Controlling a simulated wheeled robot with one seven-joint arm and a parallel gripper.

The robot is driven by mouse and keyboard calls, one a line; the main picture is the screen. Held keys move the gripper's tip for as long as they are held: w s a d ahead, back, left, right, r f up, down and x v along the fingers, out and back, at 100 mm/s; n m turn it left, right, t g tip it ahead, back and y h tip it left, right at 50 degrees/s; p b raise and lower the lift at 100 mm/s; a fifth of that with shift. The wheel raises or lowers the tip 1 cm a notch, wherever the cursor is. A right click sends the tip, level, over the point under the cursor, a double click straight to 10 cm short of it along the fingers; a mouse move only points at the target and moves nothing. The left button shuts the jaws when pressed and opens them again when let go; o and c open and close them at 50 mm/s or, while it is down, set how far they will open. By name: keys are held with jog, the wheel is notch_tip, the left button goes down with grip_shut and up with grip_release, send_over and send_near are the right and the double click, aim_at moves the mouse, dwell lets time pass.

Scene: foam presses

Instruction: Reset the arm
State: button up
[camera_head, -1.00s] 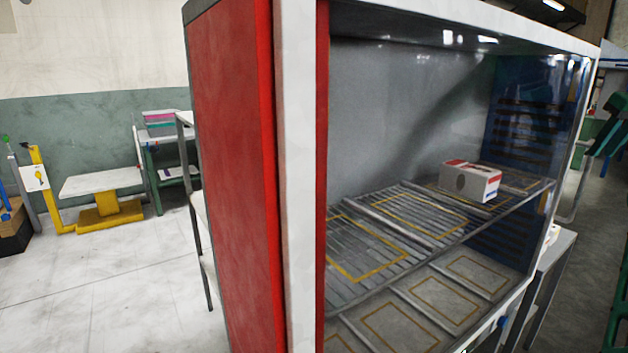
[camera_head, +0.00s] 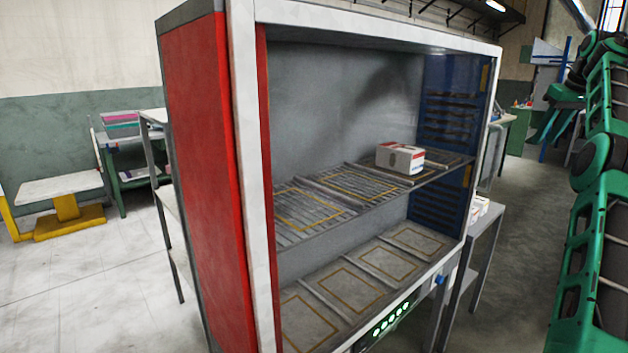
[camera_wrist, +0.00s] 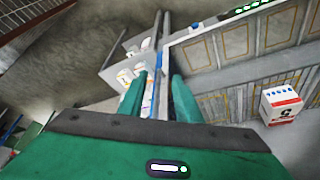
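My gripper (camera_wrist: 159,84) shows in the wrist view with its two green fingers apart and nothing held between them. It is outside the cabinet, and a side table shows beyond the fingers. My green arm (camera_head: 590,210) stands along the right edge of the head view, to the right of the cabinet. My gripper is not visible in the head view.
A red-sided open cabinet (camera_head: 205,150) fills the middle. A white box (camera_head: 400,158) sits on its upper shelf, also seen in the wrist view (camera_wrist: 282,103). A side table (camera_wrist: 120,72) holding small boxes stands beside the cabinet. Floor at right is clear.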

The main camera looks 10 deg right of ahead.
jog(key=w+a+g, duration=0.1)
jog(key=w+a, duration=0.2)
jog(key=a, duration=1.1)
jog(key=s+a+f+m+g, duration=0.1)
jog(key=s+a+f+g, duration=0.15)
jog(key=s+a, duration=0.55)
jog(key=s+a+f+m, duration=0.1)
jog(key=s+a+f, duration=0.5)
jog(key=s, duration=0.5)
jog(key=s+a+f+m, duration=0.2)
jog(key=s+a+f, duration=0.5)
jog(key=s+f, duration=0.3)
jog(key=s+a+f+m, duration=0.1)
jog(key=s+a+f, duration=0.6)
jog(key=s, duration=0.6)
jog(key=shift+s+f+g+y, duration=0.15)
jog(key=shift+f+g+y, duration=0.15)
jog(key=shift+f+g, duration=0.2)
jog(key=shift+w+f, duration=0.2)
jog(key=shift+w, duration=0.45)
